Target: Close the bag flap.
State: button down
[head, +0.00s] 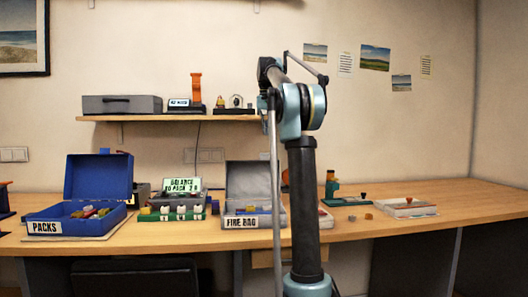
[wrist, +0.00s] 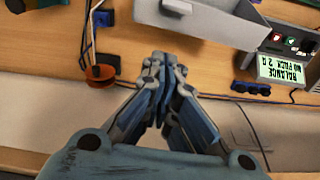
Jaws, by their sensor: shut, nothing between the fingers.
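The grey bag labelled FIRE BAG (head: 241,222) stands on the bench left of my arm in the head view. Its grey flap (head: 250,176) is up, leaning back behind the open bag. My arm column hides part of the bag's right side. In the wrist view a grey panel with a handle, apparently the flap (wrist: 222,22), lies at the top edge. My gripper (wrist: 165,66) is in the middle of the wrist view, fingers together and empty, a little apart from the panel. In the head view my gripper is hidden.
A blue PACKS box (head: 77,220) with its lid up stands at the left. A lit balance display (head: 182,184) is between the boxes. A shelf (head: 170,117) hangs above the bench. A white tray (head: 404,207) lies at the right. An orange round part with cables (wrist: 100,75) lies left of my gripper.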

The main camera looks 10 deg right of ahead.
jog(key=shift+s+a+f, duration=0.1)
jog(key=shift+s+f, duration=0.25)
jog(key=shift+f, duration=1.1)
jog(key=shift+s+a+f, duration=0.1)
jog(key=shift+s+f, duration=0.3)
jog(key=shift+f, duration=1.05)
jog(key=shift+s+f, duration=0.35)
jog(key=shift+f, duration=1.1)
jog(key=shift+s+d, duration=0.1)
